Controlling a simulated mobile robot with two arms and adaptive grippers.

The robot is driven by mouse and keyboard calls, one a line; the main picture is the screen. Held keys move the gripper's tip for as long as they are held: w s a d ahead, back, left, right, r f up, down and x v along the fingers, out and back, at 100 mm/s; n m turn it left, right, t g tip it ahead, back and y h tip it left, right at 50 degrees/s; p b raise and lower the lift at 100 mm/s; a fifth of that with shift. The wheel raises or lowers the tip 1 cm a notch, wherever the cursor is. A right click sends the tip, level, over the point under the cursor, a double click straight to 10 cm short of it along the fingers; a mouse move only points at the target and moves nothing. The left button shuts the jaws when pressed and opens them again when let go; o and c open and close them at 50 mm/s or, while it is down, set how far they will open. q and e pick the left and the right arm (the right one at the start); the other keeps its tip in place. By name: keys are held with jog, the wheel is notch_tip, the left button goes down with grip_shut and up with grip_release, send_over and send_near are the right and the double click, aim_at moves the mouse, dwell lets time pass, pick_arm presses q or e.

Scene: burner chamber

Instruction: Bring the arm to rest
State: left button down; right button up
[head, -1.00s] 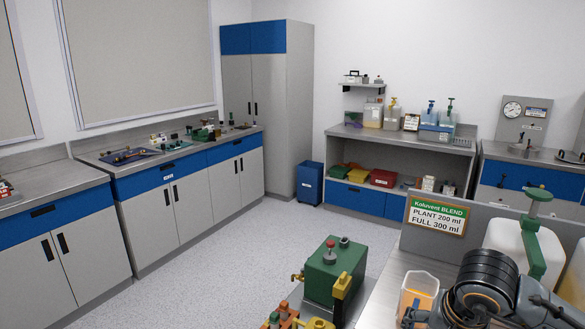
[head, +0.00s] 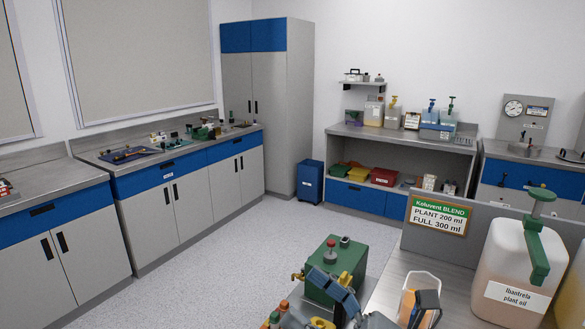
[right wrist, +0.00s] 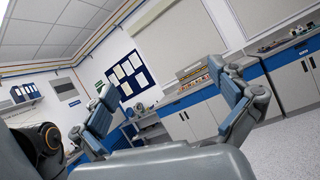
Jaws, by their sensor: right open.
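My right gripper (head: 374,290) shows at the bottom of the head view, with its blue-grey fingers spread apart and nothing between them. One finger overlaps the green tank and the other overlaps the clear jug; I cannot tell whether either touches. The right wrist view also shows the gripper (right wrist: 163,82) open and empty, with cabinets and the far wall beyond it. Most of the right arm is below the head view's edge. My left gripper is not in view.
A green tank (head: 347,262) with a red knob stands near the gripper. A clear jug (head: 409,283) with orange liquid and a large plant oil container (head: 513,262) stand on the bench at right. A sign (head: 438,216) is on the bench's upright panel. The floor (head: 215,255) at centre-left is clear.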

jog(key=w+d+f+m+t+h, duration=0.4)
jog(key=d+m+t+h, duration=0.3)
jog(key=m, duration=0.6)
jog(key=w+d+f+m+t+h, duration=0.35)
jog(key=d+m+h, duration=0.25)
jog(key=m+h, duration=0.55)
jog(key=s+d+f+m+g+h, duration=0.1)
jog(key=d+f+m+g+h, duration=0.3)
jog(key=f+m, duration=0.65)
jog(key=s+d+f+m+g+y, duration=0.2)
jog(key=s+f+m+g, duration=0.85)
jog(key=s+f, duration=1.1)
notch_tip(320, 180, down, 26)
jog(key=s+n+g, duration=0.2)
jog(key=g, duration=0.2)
jog(key=s+d+f+g, duration=0.1)
jog(key=s+d+f, duration=0.1)
jog(key=s+f, duration=1.3)
jog(key=shift+s+d+f, duration=0.35)
jog(key=shift+s, duration=0.35)
jog(key=shift+n+h, duration=0.25)
